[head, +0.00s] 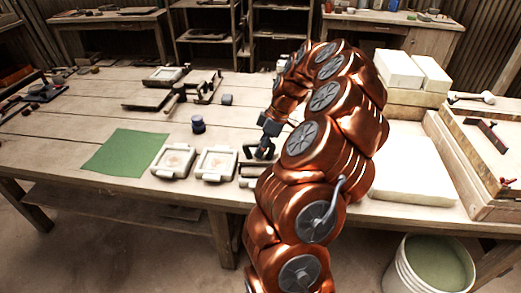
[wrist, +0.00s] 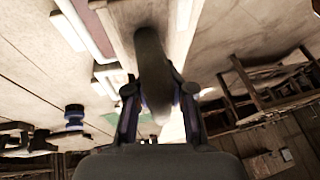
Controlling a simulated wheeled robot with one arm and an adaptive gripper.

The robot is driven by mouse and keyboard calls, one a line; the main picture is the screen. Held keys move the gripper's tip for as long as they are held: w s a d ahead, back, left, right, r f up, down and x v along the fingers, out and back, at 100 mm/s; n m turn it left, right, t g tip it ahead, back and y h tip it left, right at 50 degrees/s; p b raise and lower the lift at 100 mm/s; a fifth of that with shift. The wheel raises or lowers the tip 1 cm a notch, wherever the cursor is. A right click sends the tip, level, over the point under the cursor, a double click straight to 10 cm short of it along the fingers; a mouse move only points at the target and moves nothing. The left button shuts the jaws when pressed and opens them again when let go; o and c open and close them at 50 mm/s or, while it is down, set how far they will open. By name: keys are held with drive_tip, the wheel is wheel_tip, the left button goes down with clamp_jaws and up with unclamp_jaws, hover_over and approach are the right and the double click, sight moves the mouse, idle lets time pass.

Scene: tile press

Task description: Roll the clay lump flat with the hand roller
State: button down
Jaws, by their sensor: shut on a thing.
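My gripper (head: 264,143) is low over the work table, right of the pale trays, in the head view. In the wrist view my gripper (wrist: 158,92) has both fingers against a grey, elongated, rounded thing (wrist: 150,55) between them. It may be the hand roller, but its full shape is hidden. In the head view my arm and gripper hide most of that spot. Small pale and dark pieces (head: 248,170) lie just below the gripper, too small to tell apart. I cannot make out the clay lump for certain.
Two pale trays (head: 215,150) and a green mat (head: 125,153) lie left of the gripper. A dark blue jar (head: 198,124) and a grey block (head: 227,99) stand behind. White slabs (head: 398,70) and a wooden-sided tray (head: 462,165) are at right. A bucket (head: 405,272) stands on the floor.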

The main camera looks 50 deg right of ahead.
drive_tip(key=shift+s+a+f+b, duration=0.1)
drive_tip(key=shift+s+a+b, duration=0.2)
drive_tip(key=shift+s+a, duration=0.15)
wheel_tip(320, 180, up, 7)
drive_tip(key=shift+p, duration=0.35)
idle(0.5)
drive_tip(key=shift+w, duration=0.15)
